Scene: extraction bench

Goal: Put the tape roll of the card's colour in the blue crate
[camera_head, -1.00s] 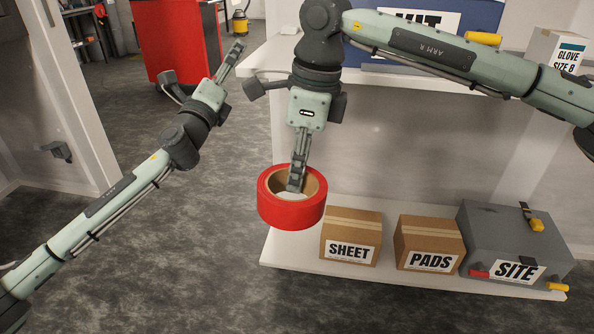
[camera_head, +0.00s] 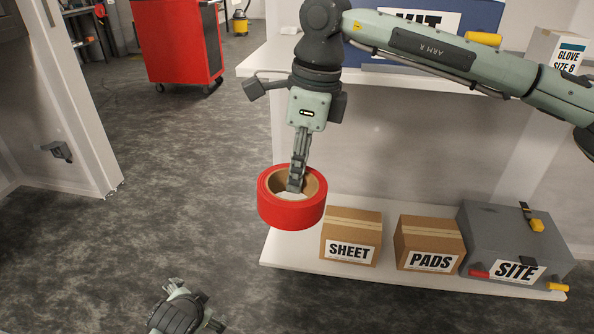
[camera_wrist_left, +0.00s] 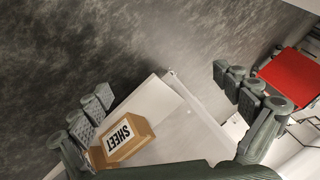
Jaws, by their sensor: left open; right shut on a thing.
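A red tape roll (camera_head: 291,211) with a brown core hangs above the lower shelf's left edge. My right gripper (camera_head: 296,184) is shut on its wall, one finger inside the core, and holds it clear of the shelf. My left gripper (camera_wrist_left: 162,85) is open and empty in the left wrist view, its fingers spread over the floor and shelf. In the head view only a part of my left arm's end shows at the bottom edge. No colour card and no crate that I can identify as the blue crate are visible.
The lower shelf (camera_head: 290,248) holds a SHEET box (camera_head: 350,225), a PADS box (camera_head: 428,235) and a grey SITE case (camera_head: 505,225). A blue case (camera_head: 485,18) and a glove box (camera_head: 558,50) stand above. A red cabinet (camera_head: 178,40) stands behind.

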